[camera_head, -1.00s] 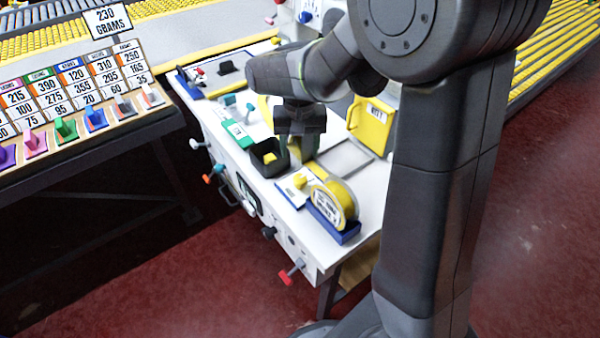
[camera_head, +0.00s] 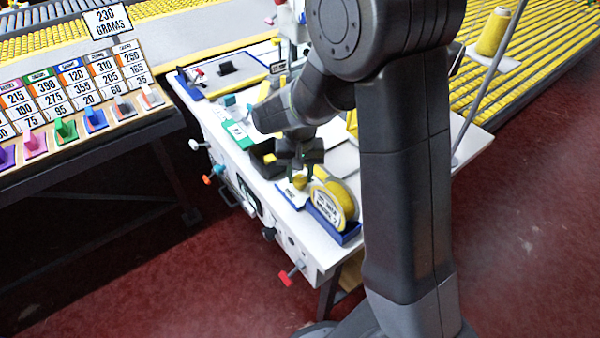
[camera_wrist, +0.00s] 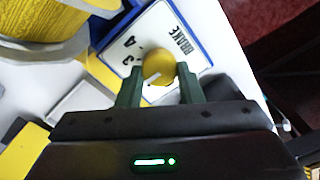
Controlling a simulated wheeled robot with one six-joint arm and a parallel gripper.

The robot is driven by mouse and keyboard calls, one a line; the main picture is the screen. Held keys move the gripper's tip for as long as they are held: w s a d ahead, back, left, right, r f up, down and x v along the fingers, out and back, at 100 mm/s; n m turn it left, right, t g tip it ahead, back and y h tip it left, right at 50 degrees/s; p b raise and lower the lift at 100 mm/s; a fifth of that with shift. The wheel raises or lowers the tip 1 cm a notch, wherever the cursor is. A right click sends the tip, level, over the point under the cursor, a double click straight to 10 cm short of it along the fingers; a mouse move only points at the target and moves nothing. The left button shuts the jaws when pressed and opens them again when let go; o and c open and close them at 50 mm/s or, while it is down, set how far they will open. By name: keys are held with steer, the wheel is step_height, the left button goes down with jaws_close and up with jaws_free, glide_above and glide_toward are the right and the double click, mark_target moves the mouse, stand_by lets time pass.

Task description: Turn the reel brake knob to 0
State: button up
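The brake knob is a round yellow knob (camera_wrist: 158,68) on a white plate marked BRAKE (camera_wrist: 180,38) with a blue edge. It also shows as a small yellow knob (camera_head: 299,181) in the head view, just left of the yellow reel. My gripper (camera_wrist: 159,84) is open, with one dark green finger on each side of the knob. I cannot tell whether the fingers touch it. A light mark shows on the knob's lower edge. Digits are partly visible on the plate; the 0 is not clearly seen. In the head view my gripper (camera_head: 300,172) is just above the knob.
The yellow reel (camera_head: 335,203) stands in a blue holder close on the right of the plate. A black box (camera_head: 263,158) is at the left of my gripper. Colored knobs, one red (camera_head: 286,278), stick out from the table's front. A sign reads 230 grams (camera_head: 107,20).

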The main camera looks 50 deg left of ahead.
steer(key=c, duration=0.4)
steer(key=n, duration=0.3)
steer(key=shift+a+n, duration=0.1)
steer(key=shift+n, duration=0.3)
steer(key=n, duration=0.3)
steer(key=shift+s+n, duration=0.15)
steer(key=shift+n, duration=0.15)
steer(key=n, duration=0.6)
steer(key=shift+s+r+n+b, duration=0.1)
steer(key=shift+n+b, duration=0.2)
steer(key=shift+b, duration=0.1)
steer(key=o, duration=1)
steer(key=shift+c, duration=0.2)
